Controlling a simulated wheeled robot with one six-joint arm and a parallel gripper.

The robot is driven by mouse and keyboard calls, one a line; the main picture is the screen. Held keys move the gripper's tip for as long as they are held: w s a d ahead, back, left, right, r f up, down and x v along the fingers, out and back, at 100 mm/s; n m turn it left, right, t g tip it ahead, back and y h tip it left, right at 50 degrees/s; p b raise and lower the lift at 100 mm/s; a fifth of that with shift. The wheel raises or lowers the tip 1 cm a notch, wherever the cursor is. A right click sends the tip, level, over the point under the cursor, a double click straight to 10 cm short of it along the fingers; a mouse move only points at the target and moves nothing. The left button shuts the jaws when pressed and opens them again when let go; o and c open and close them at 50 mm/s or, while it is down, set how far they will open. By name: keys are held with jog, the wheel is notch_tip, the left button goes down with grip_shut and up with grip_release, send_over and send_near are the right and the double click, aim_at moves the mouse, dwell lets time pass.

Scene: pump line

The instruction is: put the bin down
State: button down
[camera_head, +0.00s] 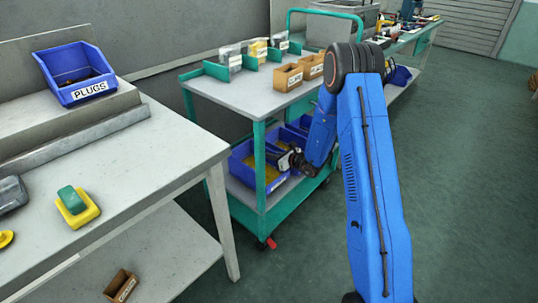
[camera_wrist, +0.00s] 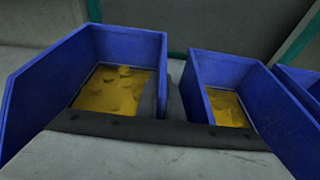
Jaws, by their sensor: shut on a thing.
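A blue bin (camera_head: 240,172) with yellow contents is at the near end of the lower shelf of the green cart. My gripper (camera_head: 286,160) reaches in from the cart's right side. In the wrist view, the bin (camera_wrist: 40,95) fills the left, and my gripper (camera_wrist: 163,100) is shut on its right wall, one dark finger on each side. The bin looks upright and at shelf level. Whether its underside touches the shelf (camera_head: 240,196) cannot be told. A cart post hides part of it in the head view.
Another blue bin (camera_wrist: 250,95) with yellow contents stands close to the right in the wrist view, with more beyond it. The cart's top (camera_head: 240,92) holds small brown boxes (camera_head: 288,77) and bagged parts. A workbench (camera_head: 140,165) with a PLUGS bin (camera_head: 75,75) is at left. Floor at right is clear.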

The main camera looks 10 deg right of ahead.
jog(key=shift+f, duration=0.25)
jog(key=c, duration=1.9)
grip_release()
jog(key=v, duration=0.8)
jog(key=r+v, duration=0.1)
jog(key=v, duration=0.3)
jog(key=shift+r, duration=0.1)
